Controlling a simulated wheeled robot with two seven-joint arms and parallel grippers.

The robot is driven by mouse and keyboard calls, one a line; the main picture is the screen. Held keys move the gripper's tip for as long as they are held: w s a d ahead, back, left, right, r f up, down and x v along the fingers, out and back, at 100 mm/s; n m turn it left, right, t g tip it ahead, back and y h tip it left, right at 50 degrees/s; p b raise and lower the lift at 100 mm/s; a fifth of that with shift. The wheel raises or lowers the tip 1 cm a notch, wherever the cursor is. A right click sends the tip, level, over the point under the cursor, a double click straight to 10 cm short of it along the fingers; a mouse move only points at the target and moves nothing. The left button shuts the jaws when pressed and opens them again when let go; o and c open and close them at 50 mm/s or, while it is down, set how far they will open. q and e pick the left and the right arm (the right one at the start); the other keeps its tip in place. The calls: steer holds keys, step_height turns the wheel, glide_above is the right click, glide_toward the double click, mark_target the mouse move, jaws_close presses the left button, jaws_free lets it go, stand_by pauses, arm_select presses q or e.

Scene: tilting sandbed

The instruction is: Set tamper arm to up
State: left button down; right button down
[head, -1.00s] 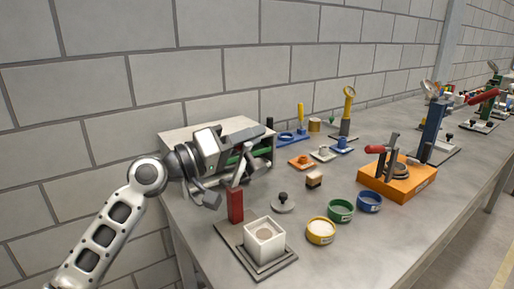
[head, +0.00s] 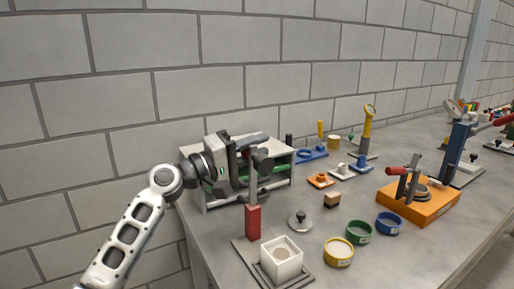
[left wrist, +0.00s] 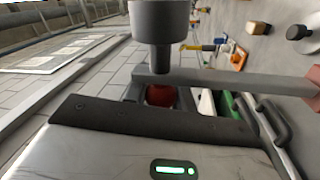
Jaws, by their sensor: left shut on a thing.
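The tamper has a red post (head: 252,222) on a grey base plate beside a white square box (head: 295,262). Its grey arm (head: 253,190) stands about upright from the post, with a dark cylindrical head (head: 262,160) near the top. In the left wrist view the arm bar (left wrist: 240,83) runs across to the post at the right edge, and the head (left wrist: 160,25) hangs in front. My left gripper (head: 244,153) is at the arm's upper end, shut on its red knob (left wrist: 160,95). The knob is partly hidden. My right gripper is not in view.
A grey shelf (head: 207,200) with green items stands close behind the left gripper. A lidded disc (head: 299,222), yellow (head: 338,254), green (head: 359,234) and blue (head: 389,225) bowls and an orange press (head: 425,208) stand to the right. The table's front right is clear.

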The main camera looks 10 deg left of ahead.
arm_select(q)
steer(key=shift+a+r, duration=0.15)
steer(key=c, duration=1.2)
jaws_free()
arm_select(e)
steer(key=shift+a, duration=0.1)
arm_select(q)
steer(key=shift+b+v, duration=2.15)
steer(key=shift+v, duration=5.8)
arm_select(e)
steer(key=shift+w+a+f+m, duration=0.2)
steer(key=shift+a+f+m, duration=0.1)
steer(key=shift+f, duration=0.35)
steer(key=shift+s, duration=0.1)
